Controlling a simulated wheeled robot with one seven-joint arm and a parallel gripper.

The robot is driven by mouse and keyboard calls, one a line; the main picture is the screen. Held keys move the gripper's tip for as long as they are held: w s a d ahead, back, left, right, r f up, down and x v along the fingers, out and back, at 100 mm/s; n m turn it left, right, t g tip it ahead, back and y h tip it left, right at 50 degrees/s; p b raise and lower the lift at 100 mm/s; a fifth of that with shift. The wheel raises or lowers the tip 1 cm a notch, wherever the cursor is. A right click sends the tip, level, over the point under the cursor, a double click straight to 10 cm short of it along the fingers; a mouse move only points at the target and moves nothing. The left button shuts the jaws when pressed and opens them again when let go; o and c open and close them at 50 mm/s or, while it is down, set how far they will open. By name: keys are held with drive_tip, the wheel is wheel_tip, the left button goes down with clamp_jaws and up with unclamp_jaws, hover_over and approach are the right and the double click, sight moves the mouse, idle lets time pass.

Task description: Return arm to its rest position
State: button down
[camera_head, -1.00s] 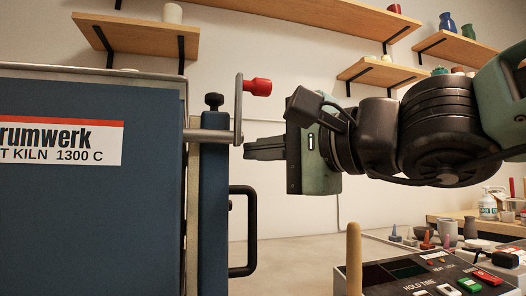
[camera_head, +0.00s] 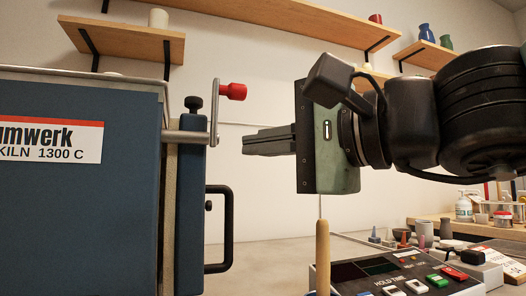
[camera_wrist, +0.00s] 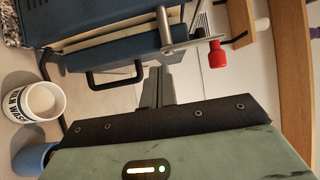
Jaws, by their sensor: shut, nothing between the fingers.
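My gripper (camera_head: 246,144) is shut and empty, its fingers pointing left in the head view, to the right of the blue kiln (camera_head: 75,215). The fingertips are apart from the kiln's crank handle with the red knob (camera_head: 232,91). In the wrist view, my gripper (camera_wrist: 158,72) shows its two fingers together, and the red knob (camera_wrist: 217,56) lies to their right. The kiln's black door handle (camera_head: 228,228) is below the fingers in the head view. My arm reaches in from the right edge.
A control panel (camera_head: 405,275) with coloured buttons and a wooden rod (camera_head: 323,255) stand at lower right. Wall shelves (camera_head: 125,39) hold pots above. A white cup (camera_wrist: 44,101) shows at left in the wrist view. Open room lies between kiln and panel.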

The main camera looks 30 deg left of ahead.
drive_tip(key=shift+s+d, duration=0.3)
drive_tip(key=shift+s, duration=0.25)
drive_tip(key=shift+s+d, duration=0.25)
drive_tip(key=shift+s, duration=0.25)
drive_tip(key=s+d+f+n+g+h, duration=0.15)
drive_tip(key=d+f+h, duration=0.25)
drive_tip(key=f, duration=0.8)
drive_tip(key=d+f+n+g+h, duration=0.1)
drive_tip(key=d+f+n+h, duration=0.25)
drive_tip(key=f, duration=0.75)
drive_tip(key=s+d+f+n+h, duration=0.2)
drive_tip(key=d+f+h, duration=0.3)
drive_tip(key=d+f, duration=0.5)
drive_tip(key=s+d+f+n+h, duration=0.25)
drive_tip(key=d+f+h, duration=0.25)
drive_tip(key=d+f, duration=0.5)
wheel_tip(320, 180, up, 32)
drive_tip(key=d+p, duration=0.1)
drive_tip(key=p, duration=2.9)
drive_tip(key=shift+w+d+f+g, duration=0.15)
drive_tip(key=shift+d+f+g, duration=0.05)
drive_tip(key=shift+d+g, duration=0.2)
drive_tip(key=shift+a+y, duration=0.1)
drive_tip(key=shift+y, duration=0.15)
